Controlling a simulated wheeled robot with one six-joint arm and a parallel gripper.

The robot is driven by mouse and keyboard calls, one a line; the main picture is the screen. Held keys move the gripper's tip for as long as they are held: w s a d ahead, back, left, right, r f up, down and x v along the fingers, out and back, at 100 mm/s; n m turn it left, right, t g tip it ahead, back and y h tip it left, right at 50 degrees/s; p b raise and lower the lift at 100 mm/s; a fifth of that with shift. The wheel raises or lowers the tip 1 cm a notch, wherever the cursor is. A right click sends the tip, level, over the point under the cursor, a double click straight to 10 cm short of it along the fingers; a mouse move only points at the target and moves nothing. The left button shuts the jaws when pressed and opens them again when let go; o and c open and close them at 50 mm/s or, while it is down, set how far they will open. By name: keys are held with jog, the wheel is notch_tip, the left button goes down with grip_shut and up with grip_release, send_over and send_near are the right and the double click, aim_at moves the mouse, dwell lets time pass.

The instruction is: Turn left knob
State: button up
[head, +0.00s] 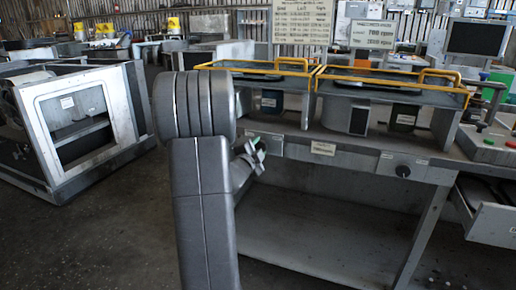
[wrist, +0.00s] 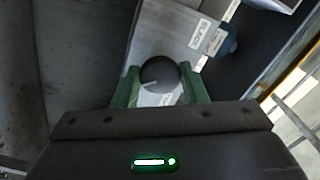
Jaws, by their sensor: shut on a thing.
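The left knob (wrist: 160,71) is a dark round dial with a pale pointer line, on the grey front panel (wrist: 168,38) in the wrist view. My gripper (wrist: 159,76) has its two green fingers on opposite sides of it, shut on it. In the head view my gripper (head: 257,153) is at the left part of the bench front, and my arm and gripper hide the left knob there. A second black knob (head: 402,171) with a pale mark sits further right on the same bench front, untouched.
The bench (head: 350,170) carries two yellow-railed trays (head: 390,86) above its top. An open drawer (head: 492,215) juts out at the right. A grey frame housing (head: 75,120) stands at the left. The floor between them is clear.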

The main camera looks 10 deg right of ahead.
jog(key=shift+f, duration=0.1)
dwell(0.3)
jog(key=o, duration=1)
jog(key=shift+c, duration=0.2)
jog(key=p+v, duration=0.1)
jog(key=v, duration=1.3)
jog(key=shift+w, duration=0.1)
jog(key=b+x, duration=0.1)
jog(key=x, duration=1.2)
jog(key=shift+w+d, duration=0.3)
jog(key=shift+s+a, duration=0.1)
